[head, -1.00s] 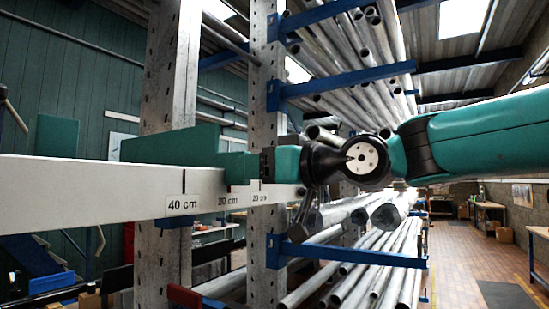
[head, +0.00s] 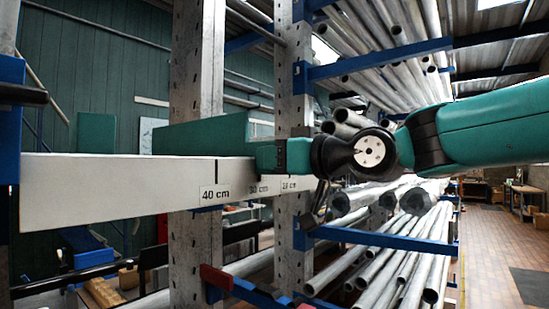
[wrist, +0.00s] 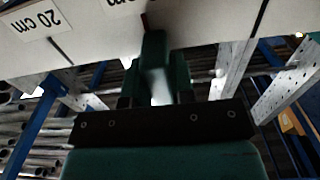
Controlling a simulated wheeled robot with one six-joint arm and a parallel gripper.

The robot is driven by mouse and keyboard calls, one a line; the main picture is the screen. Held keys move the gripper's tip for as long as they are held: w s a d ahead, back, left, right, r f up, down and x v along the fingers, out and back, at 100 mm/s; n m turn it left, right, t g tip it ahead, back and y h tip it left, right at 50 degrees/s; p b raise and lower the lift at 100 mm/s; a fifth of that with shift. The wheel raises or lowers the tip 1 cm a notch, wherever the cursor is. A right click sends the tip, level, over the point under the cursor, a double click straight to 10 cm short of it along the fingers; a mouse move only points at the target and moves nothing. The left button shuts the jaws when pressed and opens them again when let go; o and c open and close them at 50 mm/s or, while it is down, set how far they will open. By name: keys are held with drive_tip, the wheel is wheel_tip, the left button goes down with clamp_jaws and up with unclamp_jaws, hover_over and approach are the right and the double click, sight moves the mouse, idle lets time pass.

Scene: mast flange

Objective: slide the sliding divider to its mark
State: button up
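The sliding divider (head: 205,136) is a green block on the long white beam (head: 100,188) in the head view. It lies across the black line above the 40 cm label (head: 215,193), reaching to both sides of it. Its narrower green tab (head: 268,156) points right, to my gripper (head: 285,155). In the wrist view a green piece (wrist: 153,50) stands against the beam, in front of my gripper (wrist: 160,88). A bright gap shows between the finger parts. Whether the fingers press on the tab is too dark to tell.
Labels for 30 cm (head: 258,189) and 20 cm (head: 289,184) are on the beam, partly crowded by the tab. A perforated upright (head: 197,90) stands behind the beam. Blue rack arms (head: 380,62) with metal pipes lie behind my arm. The floor at right is open.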

drive_tip(key=s+a+b, duration=0.3)
drive_tip(key=s+a, duration=0.3)
drive_tip(key=s, duration=0.2)
idle(1.4)
drive_tip(key=o, duration=0.8)
drive_tip(key=shift+o, duration=0.2)
drive_tip(key=b+v, duration=0.4)
drive_tip(key=v, duration=0.2)
drive_tip(key=shift+s+d, duration=0.25)
drive_tip(key=shift+d, duration=0.1)
